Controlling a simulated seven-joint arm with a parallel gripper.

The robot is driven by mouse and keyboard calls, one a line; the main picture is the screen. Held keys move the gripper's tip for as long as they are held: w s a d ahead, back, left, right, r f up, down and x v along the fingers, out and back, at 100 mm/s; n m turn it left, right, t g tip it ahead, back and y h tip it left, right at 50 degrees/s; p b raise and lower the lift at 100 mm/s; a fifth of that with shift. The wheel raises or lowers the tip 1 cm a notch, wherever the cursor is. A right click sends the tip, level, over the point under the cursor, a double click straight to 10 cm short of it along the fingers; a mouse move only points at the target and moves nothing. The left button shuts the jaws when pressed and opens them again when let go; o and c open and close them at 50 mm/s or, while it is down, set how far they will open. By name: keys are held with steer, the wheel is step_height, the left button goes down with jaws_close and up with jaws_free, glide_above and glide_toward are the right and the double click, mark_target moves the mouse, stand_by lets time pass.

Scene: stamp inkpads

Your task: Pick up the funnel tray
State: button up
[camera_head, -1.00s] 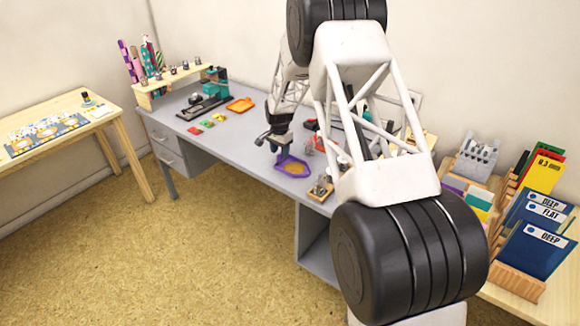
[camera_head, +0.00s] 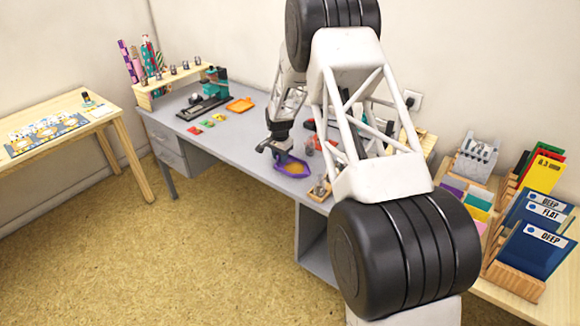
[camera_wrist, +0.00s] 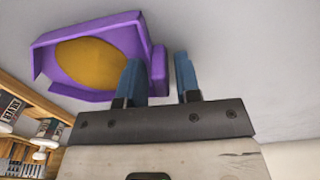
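The funnel tray, taken here as the purple tray with a brown-gold inside (camera_head: 284,170), lies on the grey desk. In the wrist view the purple tray (camera_wrist: 130,27) fills the upper left, and its short purple tab shows beside the left finger, in the gap between the fingers. My gripper (camera_head: 267,152) is beside the tray's left end. In the wrist view my gripper (camera_wrist: 160,78) has two blue fingers standing apart, with nothing visibly clamped. I cannot tell whether a finger touches the tab.
An orange tray (camera_head: 240,105) and several small coloured pads (camera_head: 207,122) lie farther left on the grey desk (camera_head: 228,148). A small wooden stand (camera_head: 319,190) is close right of the purple tray. Free desk surface lies left of my gripper.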

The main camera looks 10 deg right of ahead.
steer(key=c, duration=0.5)
steer(key=shift+o, duration=0.2)
steer(key=shift+r, duration=5)
steer(key=shift+d+r, duration=0.1)
steer(key=s+d+r+m, duration=0.4)
steer(key=s+d+r, duration=0.2)
steer(key=s+r, duration=0.1)
steer(key=shift+s+r+m, duration=0.2)
steer(key=shift+s+m, duration=0.1)
